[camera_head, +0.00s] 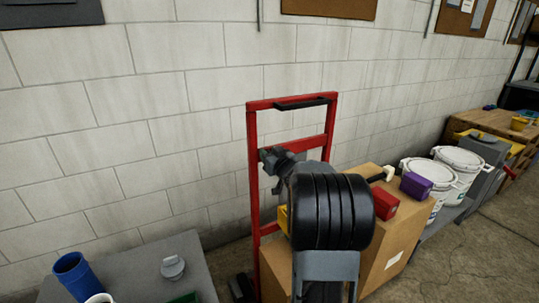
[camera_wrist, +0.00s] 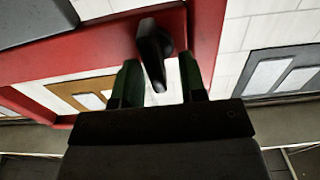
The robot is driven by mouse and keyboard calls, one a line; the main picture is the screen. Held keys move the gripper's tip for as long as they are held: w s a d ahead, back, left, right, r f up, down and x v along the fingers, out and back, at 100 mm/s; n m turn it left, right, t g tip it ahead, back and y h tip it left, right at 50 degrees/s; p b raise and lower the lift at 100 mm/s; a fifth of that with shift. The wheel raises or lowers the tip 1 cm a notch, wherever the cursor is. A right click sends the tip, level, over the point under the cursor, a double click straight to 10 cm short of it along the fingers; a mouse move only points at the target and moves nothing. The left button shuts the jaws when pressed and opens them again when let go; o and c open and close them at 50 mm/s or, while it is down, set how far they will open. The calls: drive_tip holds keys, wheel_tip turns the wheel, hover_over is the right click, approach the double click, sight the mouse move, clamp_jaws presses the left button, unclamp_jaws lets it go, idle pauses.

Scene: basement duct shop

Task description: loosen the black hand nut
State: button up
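The black hand nut (camera_wrist: 152,48) is a dark, lobed piece on the red frame (camera_wrist: 206,38) in the wrist view. The red frame is part of a red hand truck (camera_head: 253,190) standing against the wall in the head view. My gripper (camera_wrist: 159,72) is open, with its two green-sided fingers on either side of the nut's lower end. I cannot tell whether either finger touches it. In the head view my gripper (camera_head: 270,159) is at the truck's left upright, and the nut is hidden there.
Cardboard boxes (camera_head: 399,235) stand right of the truck, with a red box (camera_head: 385,202) and a purple box (camera_head: 416,185) nearby. White buckets (camera_head: 462,160) stand farther right. A grey table (camera_head: 150,270) with a blue cup (camera_head: 78,272) is at lower left.

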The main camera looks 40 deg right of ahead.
drive_tip(key=c, duration=0.6)
drive_tip(key=shift+o, duration=0.2)
drive_tip(key=shift+f, duration=0.1)
drive_tip(key=n+b, duration=0.3)
drive_tip(key=n, duration=0.1)
drive_tip(key=a+f+n+b, duration=0.1)
drive_tip(key=n+b, duration=0.3)
drive_tip(key=a+n+b, duration=0.1)
drive_tip(key=n+b, duration=0.3)
drive_tip(key=n, duration=0.1)
drive_tip(key=shift+w+f, duration=0.1)
drive_tip(key=shift+f, duration=0.15)
drive_tip(key=n+b, duration=0.2)
drive_tip(key=n, duration=0.1)
drive_tip(key=n+b, duration=0.1)
drive_tip(key=shift+f+n, duration=0.25)
drive_tip(key=shift+n, duration=0.15)
drive_tip(key=shift+b, duration=0.35)
